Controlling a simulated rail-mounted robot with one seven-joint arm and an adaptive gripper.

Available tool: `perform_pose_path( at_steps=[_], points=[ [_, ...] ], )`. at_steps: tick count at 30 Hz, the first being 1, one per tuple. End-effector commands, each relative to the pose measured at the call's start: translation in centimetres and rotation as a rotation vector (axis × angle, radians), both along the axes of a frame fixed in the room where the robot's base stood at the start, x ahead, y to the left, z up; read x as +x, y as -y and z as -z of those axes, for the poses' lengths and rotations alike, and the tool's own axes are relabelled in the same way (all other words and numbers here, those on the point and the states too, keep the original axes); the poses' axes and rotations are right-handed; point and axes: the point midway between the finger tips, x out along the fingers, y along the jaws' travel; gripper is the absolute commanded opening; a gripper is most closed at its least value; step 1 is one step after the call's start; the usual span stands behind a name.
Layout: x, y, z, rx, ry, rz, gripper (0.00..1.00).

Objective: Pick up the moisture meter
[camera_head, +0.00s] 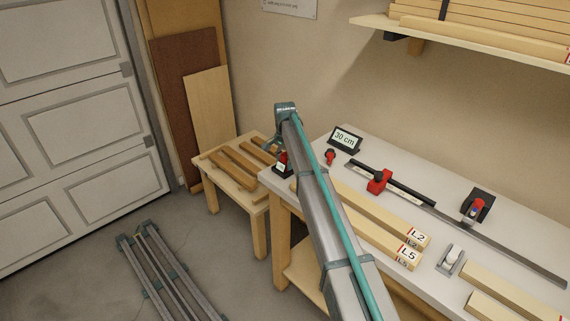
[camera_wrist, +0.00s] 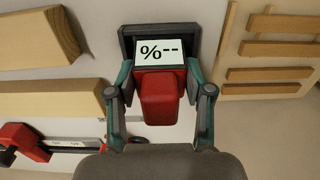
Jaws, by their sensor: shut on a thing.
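The moisture meter (camera_wrist: 158,95) is a red body with a white display reading "%--". In the wrist view it sits between the two fingers of my gripper (camera_wrist: 160,112), which is shut on it from both sides. A dark tray-like holder (camera_wrist: 126,42) frames the display end; I cannot tell whether the meter still touches it. In the head view the red meter (camera_head: 283,157) and dark holder (camera_head: 279,173) show at the bench's left end, partly hidden by my arm. My gripper (camera_head: 274,146) is mostly hidden there.
A low table with wooden slats (camera_head: 207,161) stands left. A shelf (camera_head: 470,40) hangs above.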

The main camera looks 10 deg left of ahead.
Motion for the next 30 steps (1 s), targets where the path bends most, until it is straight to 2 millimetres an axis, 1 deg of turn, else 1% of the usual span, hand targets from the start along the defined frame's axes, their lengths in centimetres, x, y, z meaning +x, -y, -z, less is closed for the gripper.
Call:
perform_pose_path(
  at_steps=[5, 10, 13, 16, 20, 26, 27, 30],
  points=[
    [0.0, 0.0, -0.1, 0.000, 0.000, 0.000, 0.11],
    [0.0, 0.0, -0.8, 0.001, 0.001, 0.000, 0.11],
    [0.1, 0.0, -1.6, 0.000, 0.001, 0.000, 0.11],
    [0.1, 0.0, -3.0, 0.001, 0.002, 0.000, 0.11],
    [-2.0, 0.6, -4.9, 0.000, 0.003, 0.000, 0.11],
    [-5.4, 1.7, -9.1, 0.001, 0.003, 0.000, 0.11],
    [-6.6, 2.1, -9.3, 0.000, 0.003, 0.000, 0.11],
    [-8.7, 2.8, -10.3, 0.001, 0.002, 0.000, 0.11]
  ],
)
